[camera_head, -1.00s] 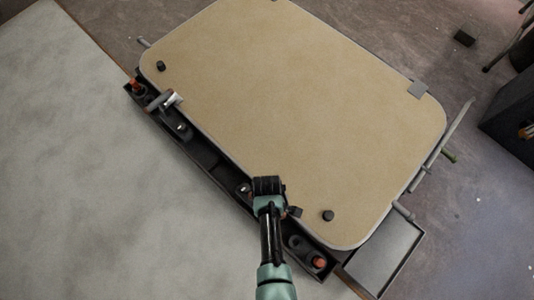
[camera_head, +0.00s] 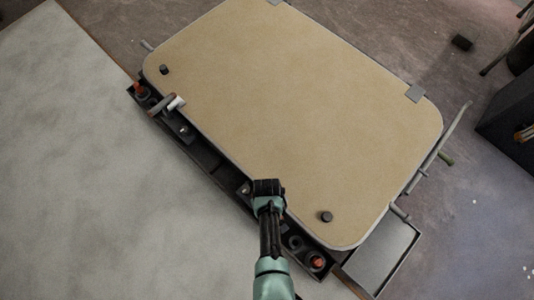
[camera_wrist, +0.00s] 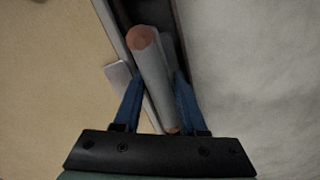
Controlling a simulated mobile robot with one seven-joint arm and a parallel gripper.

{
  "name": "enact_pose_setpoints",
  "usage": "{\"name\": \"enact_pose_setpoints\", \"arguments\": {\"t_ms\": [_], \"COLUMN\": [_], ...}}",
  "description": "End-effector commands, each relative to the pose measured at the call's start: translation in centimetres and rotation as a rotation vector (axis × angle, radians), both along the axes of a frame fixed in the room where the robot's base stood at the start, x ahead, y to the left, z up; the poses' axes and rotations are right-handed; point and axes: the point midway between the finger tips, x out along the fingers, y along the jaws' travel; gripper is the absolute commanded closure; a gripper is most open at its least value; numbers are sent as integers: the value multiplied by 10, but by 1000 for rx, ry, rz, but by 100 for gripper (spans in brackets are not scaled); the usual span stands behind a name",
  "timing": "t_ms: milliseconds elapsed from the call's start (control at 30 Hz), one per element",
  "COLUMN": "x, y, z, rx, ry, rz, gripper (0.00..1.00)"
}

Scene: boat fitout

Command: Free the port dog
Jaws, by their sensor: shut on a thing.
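A tan hatch panel (camera_head: 300,110) with a grey rim lies beside a dark rail (camera_head: 208,158) along its lower-left edge. One dog with a pale handle (camera_head: 174,103) sits on the rail near the upper-left end and reaches over the panel's rim. My gripper (camera_head: 268,190) is at the rail's lower part, by the panel edge. In the wrist view, its blue fingers (camera_wrist: 158,90) are shut on a grey rod-like dog handle (camera_wrist: 150,65) with a copper-coloured end. The handle lies along the rail there. In the head view my gripper hides this dog. I cannot tell which dog is port.
Orange-red knobs mark the rail's upper end (camera_head: 138,88) and lower end (camera_head: 317,262). A shallow grey tray (camera_head: 382,258) is at lower right. Dark knobs stand on the panel (camera_head: 326,216). The pale surface (camera_head: 90,180) at left is clear.

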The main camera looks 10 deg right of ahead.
Motion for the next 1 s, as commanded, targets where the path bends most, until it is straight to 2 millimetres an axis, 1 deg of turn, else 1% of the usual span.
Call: {"name": "enact_pose_setpoints", "arguments": {"t_ms": [400, 433, 500, 567, 867, 1000], "x": [-1, -1, -1, -1, 0, 0], "y": [0, 0, 0, 0, 0, 0], "z": [0, 0, 0, 0, 1, 13], "rx": [2, 2, 2, 1, 1, 0], "ry": [1, 1, 1, 1, 0, 0], "rz": [-16, -16, -15, -14, -10, -9], "gripper": [100, 55, 43, 33, 33, 33]}}
